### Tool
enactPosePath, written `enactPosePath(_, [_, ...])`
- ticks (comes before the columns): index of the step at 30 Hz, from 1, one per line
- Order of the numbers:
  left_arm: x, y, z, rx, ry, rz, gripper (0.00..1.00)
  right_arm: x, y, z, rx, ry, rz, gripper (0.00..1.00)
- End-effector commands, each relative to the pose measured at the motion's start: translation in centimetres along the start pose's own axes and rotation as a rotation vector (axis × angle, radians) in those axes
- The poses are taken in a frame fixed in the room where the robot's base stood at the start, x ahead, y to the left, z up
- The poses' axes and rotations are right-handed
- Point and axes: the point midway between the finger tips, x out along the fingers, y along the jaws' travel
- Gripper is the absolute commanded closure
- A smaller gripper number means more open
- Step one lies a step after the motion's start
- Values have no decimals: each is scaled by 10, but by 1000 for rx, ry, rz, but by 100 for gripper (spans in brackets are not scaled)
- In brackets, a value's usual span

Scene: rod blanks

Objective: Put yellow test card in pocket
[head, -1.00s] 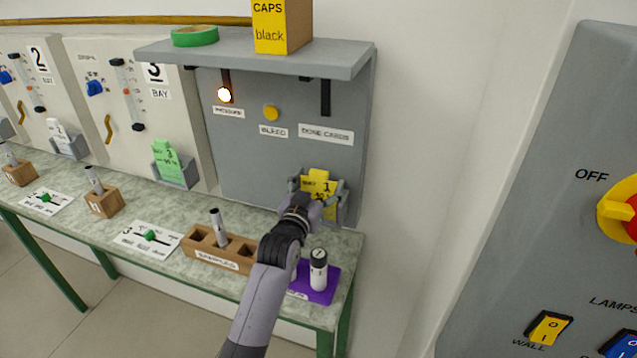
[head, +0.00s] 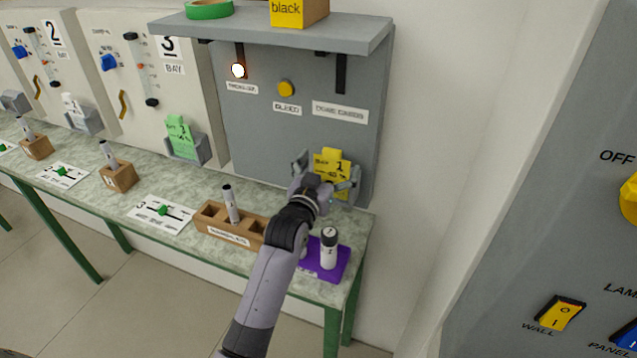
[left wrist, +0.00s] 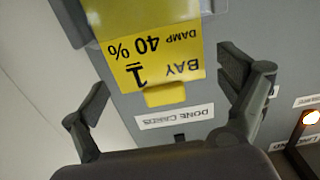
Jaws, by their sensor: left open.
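The yellow test card (head: 332,168), marked BAY 1, stands upright against the grey panel below the DONE CARDS label (head: 340,112). Its lower part is hidden in the head view by my left gripper (head: 327,172). In the left wrist view the card (left wrist: 152,45) appears upside down, its lower part running into a grey pocket (left wrist: 75,22) at the top edge. My left gripper is open, its fingers (left wrist: 168,100) spread on either side of the card with clear gaps. The pocket is mostly hidden in the head view. My right gripper is out of view.
A green card (head: 180,135) stands in the bay 3 holder. A shelf (head: 290,32) juts out above.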

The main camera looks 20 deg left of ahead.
Motion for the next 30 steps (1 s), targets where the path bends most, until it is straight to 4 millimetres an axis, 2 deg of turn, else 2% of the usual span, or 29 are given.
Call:
enactPosePath(9, [-62, 0, 3, 1, 0, 1, 6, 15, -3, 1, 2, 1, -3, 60])
enactPosePath(15, [-92, 0, 2, 1, -1, 1, 6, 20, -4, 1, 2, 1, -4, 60])
enactPosePath(21, [-104, 0, 0, 1, 0, 1, 6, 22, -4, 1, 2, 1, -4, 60])
enactPosePath(30, [-105, 0, 0, 1, 0, 1, 6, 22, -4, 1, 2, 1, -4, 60])
